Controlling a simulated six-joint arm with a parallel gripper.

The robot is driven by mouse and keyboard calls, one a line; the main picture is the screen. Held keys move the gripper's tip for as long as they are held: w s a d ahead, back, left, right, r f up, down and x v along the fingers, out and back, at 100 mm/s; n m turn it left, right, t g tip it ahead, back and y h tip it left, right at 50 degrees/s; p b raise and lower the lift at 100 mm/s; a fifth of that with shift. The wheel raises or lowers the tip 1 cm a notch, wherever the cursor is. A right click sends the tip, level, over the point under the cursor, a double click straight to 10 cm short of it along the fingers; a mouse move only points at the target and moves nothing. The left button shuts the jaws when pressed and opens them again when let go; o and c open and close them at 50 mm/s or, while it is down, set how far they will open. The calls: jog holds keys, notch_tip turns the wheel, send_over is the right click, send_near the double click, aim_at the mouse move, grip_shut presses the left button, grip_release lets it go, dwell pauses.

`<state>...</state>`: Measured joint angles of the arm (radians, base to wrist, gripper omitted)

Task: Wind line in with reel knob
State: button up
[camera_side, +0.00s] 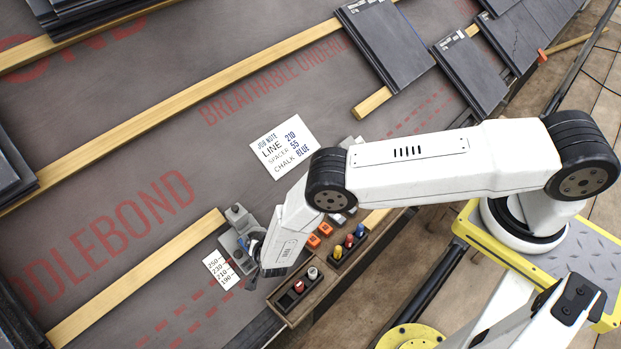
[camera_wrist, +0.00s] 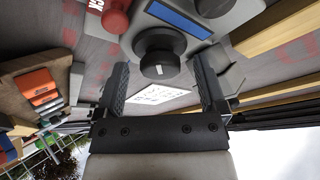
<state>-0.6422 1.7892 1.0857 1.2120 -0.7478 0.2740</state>
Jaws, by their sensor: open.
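In the wrist view, a dark round knob (camera_wrist: 160,62) stands out from a grey housing (camera_wrist: 222,27) with a blue strip. A red knob (camera_wrist: 117,16) is to its left. My gripper (camera_wrist: 158,80) is open, with one finger on each side of the dark knob and visible gaps to it. In the side view, my gripper (camera_side: 256,262) is low beside the grey device (camera_side: 233,240) at the end of a wooden batten. My wrist hides much of the device and the knob there.
A job note (camera_side: 283,147) on the membrane reads line 210, spacer 55, chalk blue. A number card (camera_side: 221,270) lies left of the device. Slates (camera_side: 388,42) are stacked above.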

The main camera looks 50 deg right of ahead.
jog(key=shift+s+r, duration=0.1)
jog(key=v, duration=0.7)
dwell(0.4)
jog(key=shift+s+a+r, duration=0.1)
jog(key=shift+s+r, duration=0.05)
jog(key=shift+s, duration=0.05)
